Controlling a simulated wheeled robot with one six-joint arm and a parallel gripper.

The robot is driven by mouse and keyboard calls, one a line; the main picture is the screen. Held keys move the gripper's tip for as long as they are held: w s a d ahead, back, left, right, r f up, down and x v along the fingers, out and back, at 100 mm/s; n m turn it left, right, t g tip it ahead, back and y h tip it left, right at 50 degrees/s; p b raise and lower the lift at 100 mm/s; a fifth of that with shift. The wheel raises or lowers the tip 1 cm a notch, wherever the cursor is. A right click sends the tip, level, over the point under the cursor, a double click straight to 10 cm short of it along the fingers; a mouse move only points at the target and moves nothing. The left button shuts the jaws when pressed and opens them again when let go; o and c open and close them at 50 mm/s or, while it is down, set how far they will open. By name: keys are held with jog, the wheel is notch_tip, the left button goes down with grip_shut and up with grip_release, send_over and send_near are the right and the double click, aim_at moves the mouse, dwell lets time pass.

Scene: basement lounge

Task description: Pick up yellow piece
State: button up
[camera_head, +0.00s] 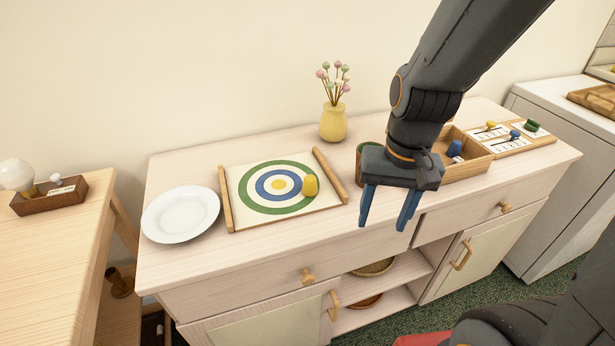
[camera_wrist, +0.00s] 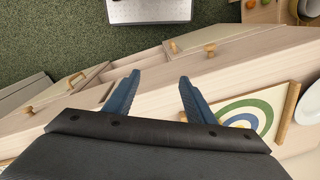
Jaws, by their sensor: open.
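A small yellow piece (camera_head: 311,185) stands on the right part of a target board (camera_head: 243,216) with green, blue and yellow rings, on top of the pale sideboard. My gripper (camera_head: 390,222) is open and empty. In the head view it hangs in front of the sideboard's top, to the right of the yellow piece and apart from it. In the wrist view my gripper (camera_wrist: 152,92) has its two blue fingers spread, and the target board (camera_wrist: 286,118) shows at the right. I cannot make out the yellow piece in the wrist view.
A white plate (camera_head: 181,214) lies left of the board. A yellow vase (camera_head: 333,122) with flowers stands behind it. A green container (camera_head: 362,158) and a wooden tray (camera_head: 478,165) are partly behind my gripper. Cards with coloured pieces lie further right.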

jog(key=w+a+r+m+y+p, duration=0.2)
jog(key=w+a+r+m+p, duration=0.35)
jog(key=m, duration=0.55)
jog(key=m+t+y+p, duration=0.15)
jog(key=m+p, duration=0.35)
jog(key=m, duration=0.6)
send_over(311, 178)
jog(key=s+d, duration=0.2)
jog(key=shift+w+a+f+m+t, duration=0.15)
jog(key=shift+w+f+t, duration=0.1)
jog(key=shift+f, duration=0.35)
jog(key=shift+w+a+f+m+t, duration=0.1)
jog(key=shift+w+a+f+m, duration=0.1)
jog(key=shift+f, duration=0.4)
jog(key=shift+d+b+x, duration=0.15)
jog(key=shift+b+x, duration=0.1)
jog(key=shift+x, duration=1.2)
jog(key=shift+d+b+x, duration=0.1)
jog(key=shift+b+x, duration=0.1)
jog(key=shift+x, duration=1.3)
jog(key=shift+w, duration=0.1)
jog(key=c, duration=1.1)
